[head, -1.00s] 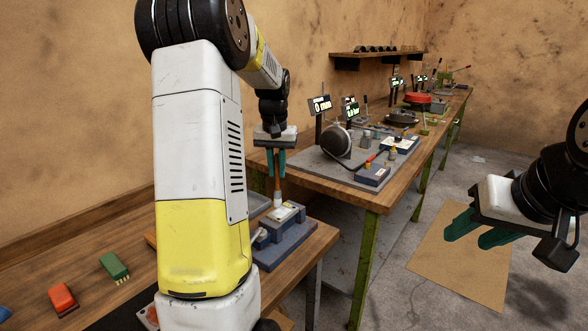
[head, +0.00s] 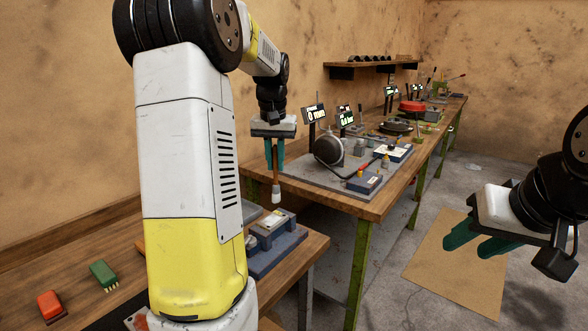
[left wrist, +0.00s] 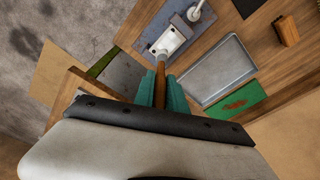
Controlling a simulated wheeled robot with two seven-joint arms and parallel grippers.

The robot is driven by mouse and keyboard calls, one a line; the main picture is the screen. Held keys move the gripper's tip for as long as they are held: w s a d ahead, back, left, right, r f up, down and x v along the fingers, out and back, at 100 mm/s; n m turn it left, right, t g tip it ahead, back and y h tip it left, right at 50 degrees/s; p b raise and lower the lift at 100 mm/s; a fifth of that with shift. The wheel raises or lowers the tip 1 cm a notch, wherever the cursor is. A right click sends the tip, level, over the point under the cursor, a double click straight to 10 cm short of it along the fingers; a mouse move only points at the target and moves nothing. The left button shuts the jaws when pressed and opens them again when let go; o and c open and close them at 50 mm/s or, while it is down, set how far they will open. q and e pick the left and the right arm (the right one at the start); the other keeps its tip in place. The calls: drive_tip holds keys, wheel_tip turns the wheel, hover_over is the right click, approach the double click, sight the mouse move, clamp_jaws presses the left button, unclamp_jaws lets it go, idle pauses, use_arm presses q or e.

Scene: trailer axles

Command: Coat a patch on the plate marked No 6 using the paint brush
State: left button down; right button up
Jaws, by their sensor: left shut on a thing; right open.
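My left gripper (head: 274,166) is shut on the paint brush (head: 276,182), which hangs bristles down with a brown handle and pale tip. In the head view the tip is above a small block with a pale-topped plate (head: 271,222) on a blue-grey base (head: 280,252). The left wrist view shows the brush handle (left wrist: 160,85) between the fingers and the pale plate (left wrist: 171,40) just beyond the tip. I cannot read a number on the plate. My arm hides part of the near bench. My right gripper (head: 478,238) is open and empty, over the floor at right.
A grey tray (left wrist: 218,70) and a green mat (left wrist: 236,101) show in the left wrist view. The long bench (head: 375,206) behind carries gauges, blocks and small displays.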

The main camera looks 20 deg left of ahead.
use_arm(q)
drive_tip(key=shift+r, duration=1.1)
